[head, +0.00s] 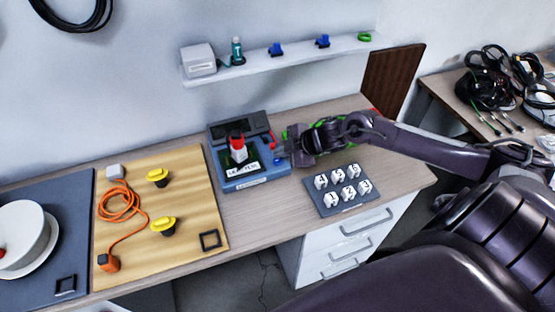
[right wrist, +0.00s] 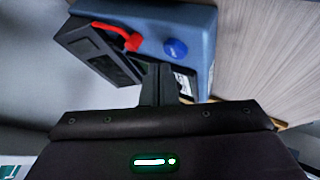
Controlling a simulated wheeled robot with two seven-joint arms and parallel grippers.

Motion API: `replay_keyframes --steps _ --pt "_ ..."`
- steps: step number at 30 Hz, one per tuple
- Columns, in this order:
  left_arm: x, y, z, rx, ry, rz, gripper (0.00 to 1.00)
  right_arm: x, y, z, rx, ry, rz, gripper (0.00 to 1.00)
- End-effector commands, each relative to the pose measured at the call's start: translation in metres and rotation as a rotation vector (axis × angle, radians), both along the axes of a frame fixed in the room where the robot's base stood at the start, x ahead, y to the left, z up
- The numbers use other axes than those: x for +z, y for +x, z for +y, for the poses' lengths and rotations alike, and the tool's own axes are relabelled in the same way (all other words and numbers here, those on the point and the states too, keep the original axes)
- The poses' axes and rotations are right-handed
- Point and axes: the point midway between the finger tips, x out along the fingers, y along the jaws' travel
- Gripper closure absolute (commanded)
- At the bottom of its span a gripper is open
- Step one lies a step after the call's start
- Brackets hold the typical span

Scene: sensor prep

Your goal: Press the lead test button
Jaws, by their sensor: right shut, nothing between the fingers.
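The blue tester box (head: 258,181) stands on the wooden bench, with a dark raised back panel and a white label on its front. A red and white piece (head: 238,149) stands upright on it. A round blue button (right wrist: 174,48) sits on the box near a red curved lead (right wrist: 130,40) in the right wrist view. My right gripper (head: 281,150) is at the right side of the box in the head view. Its fingers (right wrist: 158,72) are shut and empty, with the tips close to the button; contact cannot be told. My left gripper is not in view.
A dark tray of white numbered pieces (head: 345,207) lies right of the box. A wooden board (head: 190,185) with yellow knobs and an orange cable (head: 122,205) lies left. A wall shelf (head: 280,61) runs above. Bare bench shows between the box and the tray.

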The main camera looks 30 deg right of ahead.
Motion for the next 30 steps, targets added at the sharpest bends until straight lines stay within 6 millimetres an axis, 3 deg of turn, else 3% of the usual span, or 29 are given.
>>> replay_keyframes --steps 30 --pt "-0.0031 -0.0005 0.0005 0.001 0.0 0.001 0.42 -0.0083 0.0 0.0002 0.0 0.0 0.0 1.0"
